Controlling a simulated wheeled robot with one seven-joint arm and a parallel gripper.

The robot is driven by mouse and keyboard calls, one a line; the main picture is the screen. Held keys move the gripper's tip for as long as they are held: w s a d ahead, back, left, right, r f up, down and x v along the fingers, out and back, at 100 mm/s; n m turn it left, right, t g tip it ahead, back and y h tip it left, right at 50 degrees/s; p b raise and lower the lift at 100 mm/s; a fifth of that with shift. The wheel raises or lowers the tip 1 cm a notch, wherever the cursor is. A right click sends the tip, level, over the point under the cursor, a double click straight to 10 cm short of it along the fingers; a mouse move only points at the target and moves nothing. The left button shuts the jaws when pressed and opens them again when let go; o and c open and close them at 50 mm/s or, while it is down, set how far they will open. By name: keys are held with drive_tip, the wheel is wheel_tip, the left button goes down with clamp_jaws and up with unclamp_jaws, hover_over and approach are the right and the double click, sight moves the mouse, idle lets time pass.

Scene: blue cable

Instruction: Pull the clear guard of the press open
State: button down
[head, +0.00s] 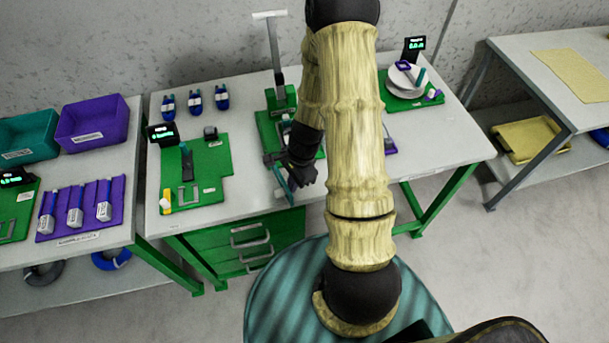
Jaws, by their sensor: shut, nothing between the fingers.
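The press (281,97) stands at the back of the middle table, with a green body and a tall grey lever ending in a white crossbar. It sits on a green base plate (268,128). My black gripper (291,184) hangs in front of the press, near the table's front edge, pointing down and to the left. Its fingers are shut with nothing between them. A thin teal-edged strip shows beside the fingers; I cannot tell whether it belongs to the clear guard or touches them. My gripper and forearm hide much of the press's front, and the guard's position is unclear.
Left of the press is a green fixture board (204,165) with a small display. Right of my arm, a green board (409,88) holds a white spool. Green drawers (247,243) are below the table front.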

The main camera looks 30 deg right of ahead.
drive_tip(key=shift+d, duration=0.15)
drive_tip(key=d, duration=0.4)
drive_tip(key=shift+w+p, duration=0.1)
drive_tip(key=shift+p, duration=0.2)
drive_tip(key=v, duration=0.9)
drive_tip(key=shift+s+r, duration=0.2)
drive_tip(key=shift+r, duration=0.25)
drive_tip(key=shift+s, duration=0.1)
drive_tip(key=s+a+r+n+t+h, duration=0.2)
drive_tip(key=s+a+r+n, duration=0.3)
drive_tip(key=a+r+n, duration=0.5)
drive_tip(key=r+n+t, duration=0.1)
drive_tip(key=n, duration=0.5)
drive_tip(key=shift+s+r+n+h, duration=0.3)
drive_tip(key=shift+s+r+h, duration=0.05)
drive_tip(key=shift+r+h, duration=0.05)
